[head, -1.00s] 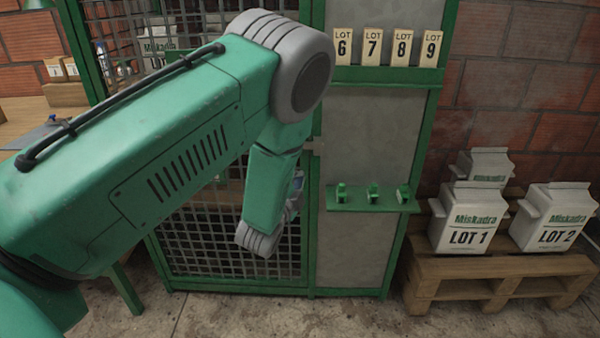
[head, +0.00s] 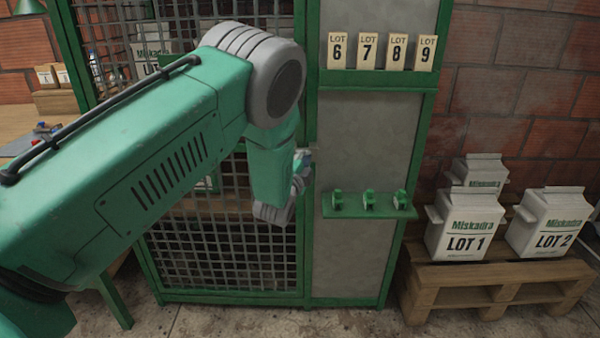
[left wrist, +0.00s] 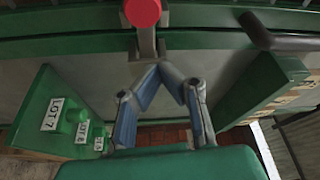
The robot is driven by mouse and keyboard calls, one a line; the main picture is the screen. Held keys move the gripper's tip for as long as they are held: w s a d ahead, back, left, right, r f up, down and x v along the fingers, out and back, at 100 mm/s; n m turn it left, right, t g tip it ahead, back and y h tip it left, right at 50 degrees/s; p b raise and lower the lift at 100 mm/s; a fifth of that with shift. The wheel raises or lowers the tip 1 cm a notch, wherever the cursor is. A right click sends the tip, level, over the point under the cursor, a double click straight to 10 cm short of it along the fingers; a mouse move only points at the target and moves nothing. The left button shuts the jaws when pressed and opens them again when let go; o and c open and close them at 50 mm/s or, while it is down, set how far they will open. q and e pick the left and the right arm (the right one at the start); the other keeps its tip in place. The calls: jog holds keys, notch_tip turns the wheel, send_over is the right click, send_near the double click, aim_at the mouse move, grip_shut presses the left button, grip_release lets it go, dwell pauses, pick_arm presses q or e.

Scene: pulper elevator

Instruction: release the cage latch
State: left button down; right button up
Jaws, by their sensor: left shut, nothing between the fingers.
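The cage door (head: 225,250) is dark mesh in a green frame. In the left wrist view, a red round knob (left wrist: 142,12) on a grey stem (left wrist: 147,42) stands at the top centre, likely the latch. My left gripper (left wrist: 158,68) is shut and empty, its fingertips just below the stem; I cannot tell whether they touch it. In the head view my left gripper (head: 303,165) is partly hidden behind my wrist at the door's right edge. The latch is hidden there by my arm. My right gripper is not in view.
A small green shelf (head: 369,206) with several green fittings juts from the grey panel right of the door. Tags for lots 6 to 9 (head: 382,50) stand above it. A pallet (head: 495,285) with white containers stands right. A dark bar (left wrist: 262,35) shows in the wrist view.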

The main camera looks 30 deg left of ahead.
aim_at(298, 150)
pick_arm(q)
jog(key=a, duration=0.2)
jog(key=s+a, duration=0.1)
jog(key=shift+a+f+b, duration=0.1)
jog(key=shift+f+b, duration=0.25)
jog(key=shift+f, duration=0.05)
jog(key=s+a, duration=0.2)
jog(key=a, duration=0.1)
jog(key=s+a+p, duration=0.1)
jog(key=shift+a, duration=0.3)
jog(key=shift+w, duration=0.1)
